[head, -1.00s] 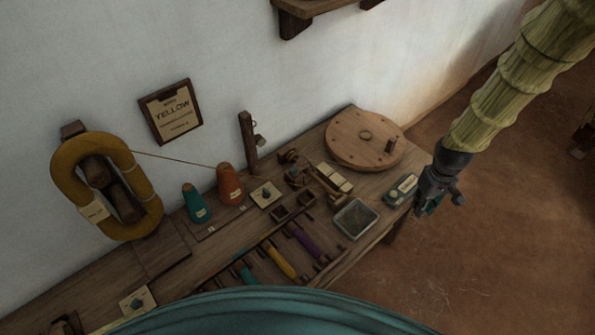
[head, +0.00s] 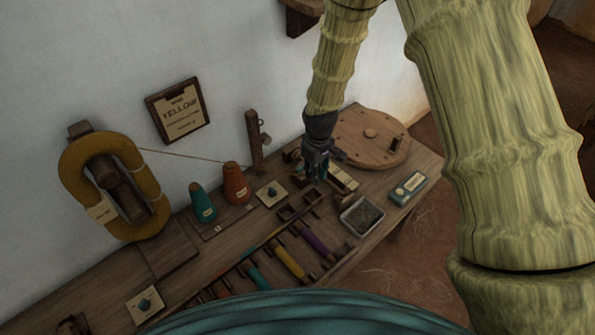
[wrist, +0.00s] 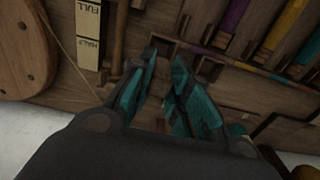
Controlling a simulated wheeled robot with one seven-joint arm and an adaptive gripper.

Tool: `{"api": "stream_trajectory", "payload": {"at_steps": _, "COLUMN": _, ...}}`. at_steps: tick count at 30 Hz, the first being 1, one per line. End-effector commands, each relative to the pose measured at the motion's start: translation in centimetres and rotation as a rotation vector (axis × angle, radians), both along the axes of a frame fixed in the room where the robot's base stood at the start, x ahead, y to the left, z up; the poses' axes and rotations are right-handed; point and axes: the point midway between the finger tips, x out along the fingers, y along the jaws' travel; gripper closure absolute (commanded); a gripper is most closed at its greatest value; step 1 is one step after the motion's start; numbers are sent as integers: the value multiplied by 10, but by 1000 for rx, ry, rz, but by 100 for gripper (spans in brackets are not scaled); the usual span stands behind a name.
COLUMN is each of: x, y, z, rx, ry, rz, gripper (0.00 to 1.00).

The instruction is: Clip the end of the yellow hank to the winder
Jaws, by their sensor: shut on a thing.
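The yellow hank (head: 72,178) hangs on a wooden wall holder at the left. Its thin yarn runs right to about the upright wooden post (head: 254,140). The small wooden winder parts (head: 293,157) stand beside the large round wheel (head: 365,148), partly hidden behind my gripper (head: 318,180). My gripper is over this part of the bench. In the wrist view, its two teal-padded fingers (wrist: 162,62) stand close together, tips slightly apart. The thing between them is too dark and small to make out. A thin line runs by the wheel in that view.
Orange (head: 236,186) and teal (head: 203,205) cones stand left of my gripper. A FULL/HALF card (wrist: 88,30) lies near the wheel. A metal tray (head: 362,216), a labelled box (head: 408,187) and a rack of coloured bobbins (head: 290,262) are nearby. The wall sign reads YELLOW (head: 180,111).

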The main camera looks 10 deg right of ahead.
Motion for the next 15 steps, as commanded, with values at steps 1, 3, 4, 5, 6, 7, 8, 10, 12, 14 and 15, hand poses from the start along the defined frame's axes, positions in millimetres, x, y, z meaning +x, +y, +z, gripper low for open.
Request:
{"api": "stream_trajectory", "payload": {"at_steps": 1, "x": 0, "y": -1, "z": -1, "rx": 0, "ry": 0, "rz": -1, "gripper": 94}}
{"api": "stream_trajectory", "payload": {"at_steps": 3, "x": 0, "y": 0, "z": -3, "rx": 0, "ry": 0, "rz": -1, "gripper": 94}}
{"api": "stream_trajectory", "payload": {"at_steps": 4, "x": 0, "y": 0, "z": -4, "rx": 0, "ry": 0, "rz": -1, "gripper": 94}}
{"api": "stream_trajectory", "payload": {"at_steps": 5, "x": 0, "y": 0, "z": -5, "rx": 0, "ry": 0, "rz": 0, "gripper": 94}}
{"api": "stream_trajectory", "payload": {"at_steps": 6, "x": 0, "y": 0, "z": -7, "rx": 0, "ry": 0, "rz": 0, "gripper": 94}}
{"api": "stream_trajectory", "payload": {"at_steps": 7, "x": 0, "y": 0, "z": -8, "rx": 0, "ry": 0, "rz": 0, "gripper": 94}}
{"api": "stream_trajectory", "payload": {"at_steps": 8, "x": 0, "y": 0, "z": -10, "rx": 0, "ry": 0, "rz": 0, "gripper": 94}}
{"api": "stream_trajectory", "payload": {"at_steps": 10, "x": 0, "y": 0, "z": -14, "rx": -1, "ry": 1, "rz": 1, "gripper": 94}}
{"api": "stream_trajectory", "payload": {"at_steps": 12, "x": 0, "y": 1, "z": -19, "rx": -1, "ry": 1, "rz": 1, "gripper": 94}}
{"api": "stream_trajectory", "payload": {"at_steps": 14, "x": 0, "y": 1, "z": -24, "rx": -1, "ry": 1, "rz": 2, "gripper": 94}}
{"api": "stream_trajectory", "payload": {"at_steps": 15, "x": 0, "y": 1, "z": -27, "rx": -1, "ry": 1, "rz": 2, "gripper": 94}}
